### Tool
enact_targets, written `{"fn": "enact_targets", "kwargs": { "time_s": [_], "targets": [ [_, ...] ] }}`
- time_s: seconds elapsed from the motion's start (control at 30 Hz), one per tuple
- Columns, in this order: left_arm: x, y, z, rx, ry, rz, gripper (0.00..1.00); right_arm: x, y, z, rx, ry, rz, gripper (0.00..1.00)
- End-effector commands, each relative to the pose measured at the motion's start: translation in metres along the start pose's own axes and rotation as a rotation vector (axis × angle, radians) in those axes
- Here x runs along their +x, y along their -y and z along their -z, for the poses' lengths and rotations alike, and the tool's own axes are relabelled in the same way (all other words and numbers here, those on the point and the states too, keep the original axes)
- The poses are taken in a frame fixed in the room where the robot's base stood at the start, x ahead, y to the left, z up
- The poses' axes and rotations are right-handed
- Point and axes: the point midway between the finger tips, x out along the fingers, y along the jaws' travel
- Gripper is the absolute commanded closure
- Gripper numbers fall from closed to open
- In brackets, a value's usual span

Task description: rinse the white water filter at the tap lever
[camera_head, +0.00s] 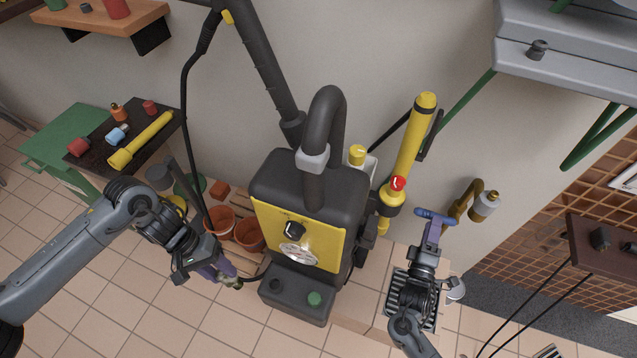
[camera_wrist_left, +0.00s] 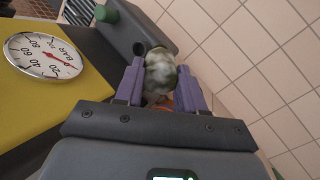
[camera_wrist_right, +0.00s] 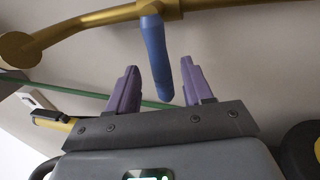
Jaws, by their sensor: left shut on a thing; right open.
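The white water filter, with greenish dirty patches, is held by my left gripper; it shows in the left wrist view (camera_wrist_left: 160,72) between the two purple fingers (camera_wrist_left: 160,92). In the head view the filter (camera_head: 233,284) hangs at the tip of my left gripper (camera_head: 222,272), in front of the yellow machine. The blue tap lever (camera_head: 436,216) is on a brass tap (camera_head: 472,198) at the wall on the right. My right gripper (camera_head: 432,232) is open just at the lever. In the right wrist view the lever (camera_wrist_right: 157,60) reaches between the spread fingers (camera_wrist_right: 165,90), with gaps on both sides.
The black and yellow machine (camera_head: 298,232) with its gauge stands between my arms. Orange pots (camera_head: 220,219) are beside its left side. A dark grate (camera_head: 399,298) lies under my right gripper. A dark board (camera_head: 101,146) with a yellow tube is at the left. Tiled floor is open at the front.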

Motion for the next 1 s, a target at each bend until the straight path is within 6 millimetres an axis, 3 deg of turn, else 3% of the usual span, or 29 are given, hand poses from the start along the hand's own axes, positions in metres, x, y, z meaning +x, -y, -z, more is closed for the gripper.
{"fn": "enact_targets", "kwargs": {
  "time_s": [0.2,0.4,0.8,0.87,1.0],
  "targets": [
    [0.015,0.007,0.004,0.000,0.000,0.000,1.00,0.034,0.002,0.000,0.000,-0.001,-0.002,0.49],
    [0.021,0.009,0.006,0.000,0.000,0.000,1.00,0.052,0.001,0.000,0.000,-0.001,-0.001,0.49],
    [0.021,0.010,0.006,0.000,0.000,0.000,1.00,0.058,0.000,0.000,0.000,-0.001,0.002,0.49],
    [0.021,0.010,0.006,0.000,0.000,0.000,1.00,0.058,0.000,0.000,0.000,-0.001,0.002,0.55],
    [0.021,0.010,0.006,0.000,0.000,0.000,1.00,0.058,0.000,0.000,0.000,-0.001,0.001,0.77]
  ]
}}
